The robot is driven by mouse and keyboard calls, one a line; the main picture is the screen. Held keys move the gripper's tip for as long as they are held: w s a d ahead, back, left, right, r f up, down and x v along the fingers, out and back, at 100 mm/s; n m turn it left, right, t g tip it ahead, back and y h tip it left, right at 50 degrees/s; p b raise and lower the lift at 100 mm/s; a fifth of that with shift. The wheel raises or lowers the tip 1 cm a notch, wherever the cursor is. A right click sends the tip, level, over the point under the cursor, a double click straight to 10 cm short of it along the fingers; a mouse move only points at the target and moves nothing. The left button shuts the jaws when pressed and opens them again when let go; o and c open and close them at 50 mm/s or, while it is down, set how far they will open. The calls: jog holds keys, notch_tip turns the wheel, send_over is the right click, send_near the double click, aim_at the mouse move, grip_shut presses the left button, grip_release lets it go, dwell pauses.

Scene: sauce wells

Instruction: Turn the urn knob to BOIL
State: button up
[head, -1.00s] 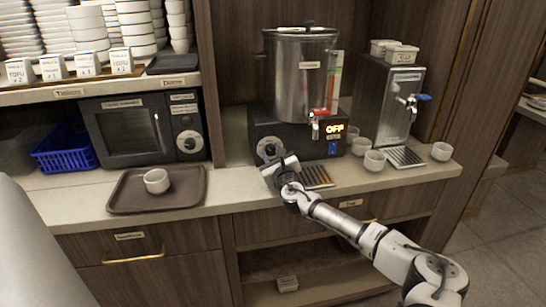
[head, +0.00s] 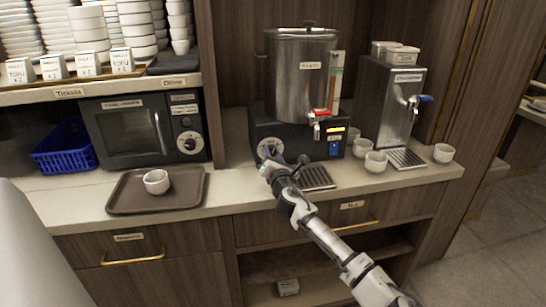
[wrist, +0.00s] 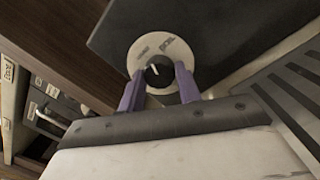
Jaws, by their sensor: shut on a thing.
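The urn (head: 299,80) is a tall steel pot on a black base (head: 295,132) with a red-handled tap. Its knob (wrist: 158,74) is black with a white pointer line, on a pale round dial (wrist: 145,50) with lettering. In the wrist view the pointer is roughly upright; the lettering is too blurred to read surely. My gripper (wrist: 161,82) has its purple fingers on either side of the knob, shut on it. In the head view my gripper (head: 273,163) is at the base's left front and partly hides the dial. The small display (head: 336,138) shows a short orange mark.
A drip grate (head: 316,178) lies right of my gripper. A steel dispenser (head: 388,100) and several white cups stand further right. A brown tray (head: 125,203) with a cup (head: 156,181) is on the left counter, below a microwave (head: 130,135).

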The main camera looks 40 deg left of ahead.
jog(key=m, duration=0.4)
jog(key=shift+s+m+t+h, duration=0.1)
jog(key=shift+m+t+h, duration=0.25)
jog(key=shift+m, duration=1.65)
jog(key=o, duration=1)
jog(key=shift+c, duration=0.2)
jog(key=r+b+v, duration=0.1)
jog(key=b+v, duration=0.2)
jog(key=v, duration=1)
jog(key=shift+s+d+f, duration=0.25)
jog(key=shift+f, duration=0.15)
